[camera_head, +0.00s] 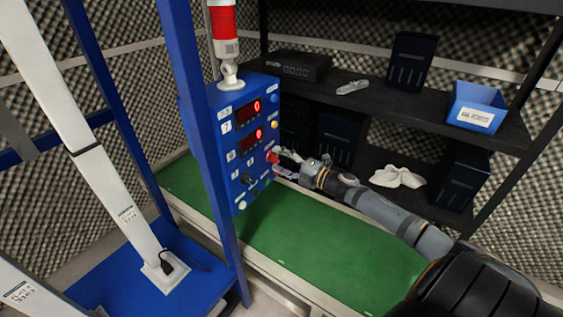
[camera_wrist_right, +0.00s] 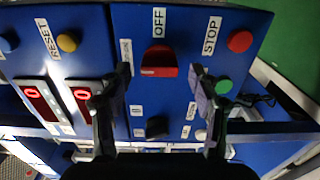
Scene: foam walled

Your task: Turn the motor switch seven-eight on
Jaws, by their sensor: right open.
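A blue control panel (camera_head: 240,135) with red-lit displays stands left of centre in the head view. A red switch (camera_wrist_right: 159,60), with an OFF label beside it, is on its face; it also shows in the head view (camera_head: 271,157). A black switch (camera_wrist_right: 157,127) is on the same face and shows in the head view (camera_head: 248,179). I cannot read which one is marked seven-eight. My right gripper (camera_head: 286,163) is open in front of the panel. In the wrist view its fingertips (camera_wrist_right: 161,72) are either side of the red switch; contact cannot be told. My left gripper is not in view.
A red STOP button (camera_wrist_right: 239,41), a green button (camera_wrist_right: 223,86) and a yellow RESET button (camera_wrist_right: 67,42) are nearby. A blue post (camera_head: 194,110) stands left of the panel. A black shelf (camera_head: 390,105) with a blue bin (camera_head: 474,97) is behind. The green surface (camera_head: 330,240) is clear.

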